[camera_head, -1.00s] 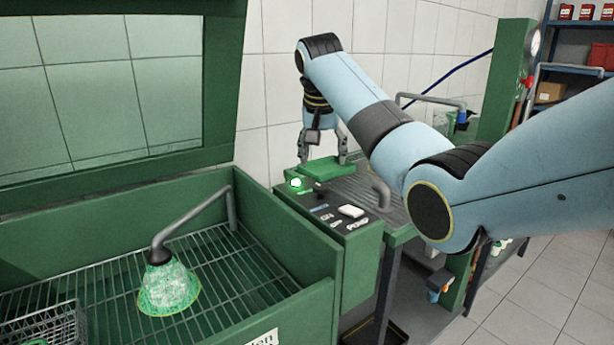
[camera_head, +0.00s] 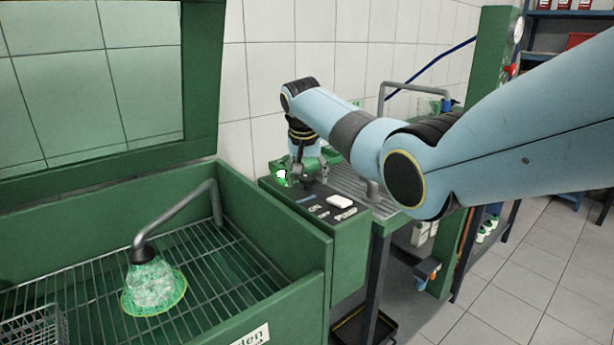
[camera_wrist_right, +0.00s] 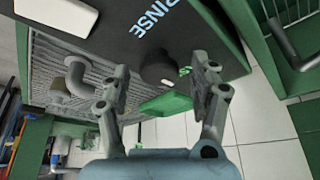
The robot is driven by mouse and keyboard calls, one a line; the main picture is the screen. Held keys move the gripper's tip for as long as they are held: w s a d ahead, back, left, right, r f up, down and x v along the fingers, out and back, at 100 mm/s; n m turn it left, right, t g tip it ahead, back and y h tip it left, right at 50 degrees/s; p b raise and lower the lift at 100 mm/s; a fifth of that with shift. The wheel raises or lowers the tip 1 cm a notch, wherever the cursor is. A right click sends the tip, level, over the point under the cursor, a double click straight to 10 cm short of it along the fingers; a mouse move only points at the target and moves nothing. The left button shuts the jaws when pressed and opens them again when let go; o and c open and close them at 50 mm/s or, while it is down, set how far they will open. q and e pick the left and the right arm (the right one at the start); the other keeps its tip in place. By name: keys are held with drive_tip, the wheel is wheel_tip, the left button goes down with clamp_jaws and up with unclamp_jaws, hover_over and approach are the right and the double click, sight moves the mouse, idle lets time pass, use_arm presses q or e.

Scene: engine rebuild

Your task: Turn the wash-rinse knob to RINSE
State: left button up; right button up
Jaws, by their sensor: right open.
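The wash-rinse knob (camera_wrist_right: 158,67) is a dark round knob on the black control panel (camera_wrist_right: 110,38). In the head view my right gripper (camera_head: 306,168) is low at the panel's back end and largely hides the knob. My left gripper is not in view.
A lit green lamp (camera_head: 282,174) and a white button (camera_head: 339,202) are on the panel. A green wash cabinet with a wire grate and bent spout (camera_head: 180,218) stands at left. A ribbed drain board with a grey pipe (camera_head: 372,187) lies right of the panel.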

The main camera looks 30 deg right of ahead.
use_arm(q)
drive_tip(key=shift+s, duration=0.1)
use_arm(e)
drive_tip(key=c, duration=1.1)
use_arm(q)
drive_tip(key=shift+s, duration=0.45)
use_arm(e)
drive_tip(key=shift+c, duration=0.2)
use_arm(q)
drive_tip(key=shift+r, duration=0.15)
